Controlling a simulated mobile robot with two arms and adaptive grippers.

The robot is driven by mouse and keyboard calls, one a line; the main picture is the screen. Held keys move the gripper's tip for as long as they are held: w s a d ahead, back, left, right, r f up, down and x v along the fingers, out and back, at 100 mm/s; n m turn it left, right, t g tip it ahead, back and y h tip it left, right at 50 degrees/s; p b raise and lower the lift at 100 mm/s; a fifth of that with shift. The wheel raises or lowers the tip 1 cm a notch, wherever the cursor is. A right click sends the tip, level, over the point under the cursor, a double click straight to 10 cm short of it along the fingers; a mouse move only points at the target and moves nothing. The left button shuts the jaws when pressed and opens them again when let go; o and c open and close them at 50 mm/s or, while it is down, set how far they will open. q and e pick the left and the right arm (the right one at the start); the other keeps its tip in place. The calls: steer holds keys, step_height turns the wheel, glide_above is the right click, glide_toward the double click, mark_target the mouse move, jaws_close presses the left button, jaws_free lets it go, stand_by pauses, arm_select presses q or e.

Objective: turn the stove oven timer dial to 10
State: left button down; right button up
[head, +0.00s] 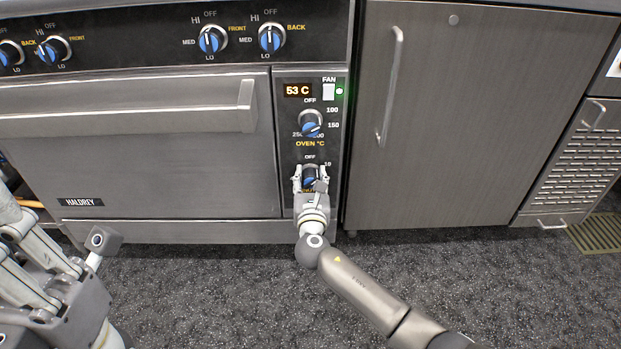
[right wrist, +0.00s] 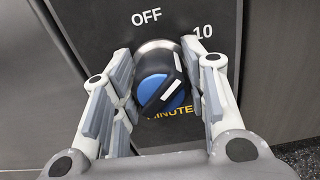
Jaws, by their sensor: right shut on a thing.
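The timer dial (right wrist: 158,88) is a round knob with a blue face and a black ridge bearing white marks, low on the stove's control panel (head: 291,148). Its ridge leans toward the upper right, between the printed OFF and 10. It also shows in the head view (head: 311,170), partly hidden by my gripper. My right gripper (right wrist: 164,78) is shut on the dial, one finger on each side; it also shows in the head view (head: 310,178). My left gripper (head: 60,250) is partly in view at the lower left, away from the stove; its jaw opening is unclear.
The oven temperature dial (head: 310,124) sits just above the timer, under a 53 C display (head: 298,91) and a fan switch (head: 328,92). The oven handle (head: 130,108) juts out on the left. A grey cabinet (head: 480,120) stands right. The floor in front is clear.

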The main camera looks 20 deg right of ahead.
steer(key=shift+m, duration=1.3)
steer(key=o, duration=1)
steer(key=v, duration=1.2)
